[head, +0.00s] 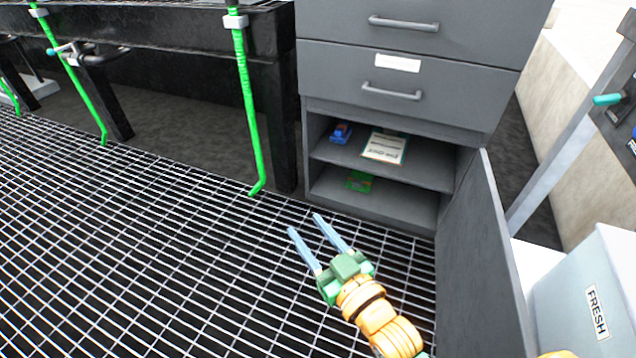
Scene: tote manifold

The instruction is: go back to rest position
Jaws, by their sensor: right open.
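My right gripper (309,242) shows at the lower middle of the head view, above the grated floor. Its two blue-grey fingers are apart with nothing between them. It points up and left in the picture, in front of the grey cabinet (322,200) and apart from it. My arm's yellow links run down to the bottom edge. My left gripper is not in the view.
The cabinet door (478,262) stands open, right of my right arm. Its shelves hold a blue object (341,133), a labelled sheet or box (385,146) and a green item (359,181). A "FRESH" tote (585,285) stands right. Grated floor (130,240) is clear left.

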